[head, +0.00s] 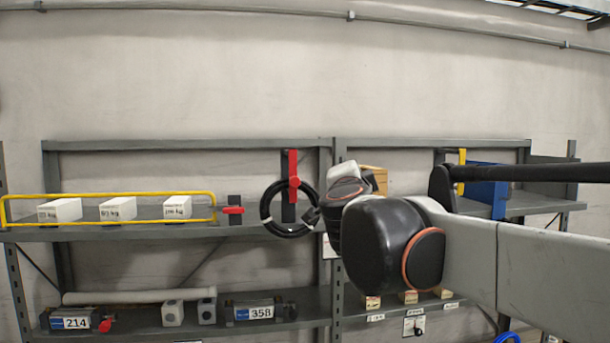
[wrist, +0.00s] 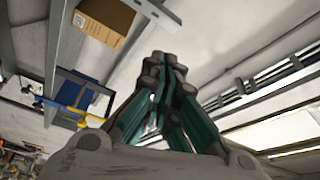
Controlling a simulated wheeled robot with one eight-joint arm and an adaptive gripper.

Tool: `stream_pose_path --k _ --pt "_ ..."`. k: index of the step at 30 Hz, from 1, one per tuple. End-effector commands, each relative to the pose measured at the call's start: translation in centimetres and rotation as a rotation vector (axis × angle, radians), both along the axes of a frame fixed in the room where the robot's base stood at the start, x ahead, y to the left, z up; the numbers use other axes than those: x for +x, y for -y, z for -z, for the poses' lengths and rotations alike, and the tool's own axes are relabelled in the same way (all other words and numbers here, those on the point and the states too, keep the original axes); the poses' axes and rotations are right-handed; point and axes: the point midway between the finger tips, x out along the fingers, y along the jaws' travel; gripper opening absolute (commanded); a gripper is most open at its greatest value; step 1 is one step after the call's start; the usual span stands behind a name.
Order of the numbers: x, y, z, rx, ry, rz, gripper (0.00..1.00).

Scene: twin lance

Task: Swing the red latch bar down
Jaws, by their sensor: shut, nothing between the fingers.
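A red bar (head: 292,164) stands upright on a dark mounting plate (head: 288,210) on the shelf rack, with a round red knob at its lower part. A smaller red handle (head: 233,210) lies level on a dark block to its left, at the end of a yellow rail (head: 110,194). My gripper (wrist: 166,62) is shut and empty in the wrist view, pointing up past the shelving. In the head view my arm's black wrist hides most of it, to the right of the upright red bar. No red bar shows in the wrist view.
A black cable coil (head: 268,218) hangs in front of the mounting plate. White boxes (head: 118,209) stand behind the yellow rail. A cardboard box (head: 374,178) sits behind my wrist and also shows in the wrist view (wrist: 104,20). A blue panel (head: 482,188) stands at right.

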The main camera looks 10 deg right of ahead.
Motion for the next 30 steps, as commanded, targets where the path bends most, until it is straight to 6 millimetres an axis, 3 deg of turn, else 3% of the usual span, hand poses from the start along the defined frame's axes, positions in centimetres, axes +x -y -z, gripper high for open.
stream_pose_path --k 6,12,26,30 --pt "-3.6 -1.3 -0.2 0.001 0.0 -0.003 0.0" --pt "-5.4 -1.9 -0.4 0.0 0.0 -0.002 0.0" --pt "-5.8 -2.0 -0.4 -0.003 0.0 -0.003 0.0" --pt "-6.0 -2.7 1.6 -0.05 -0.002 -0.049 0.0"
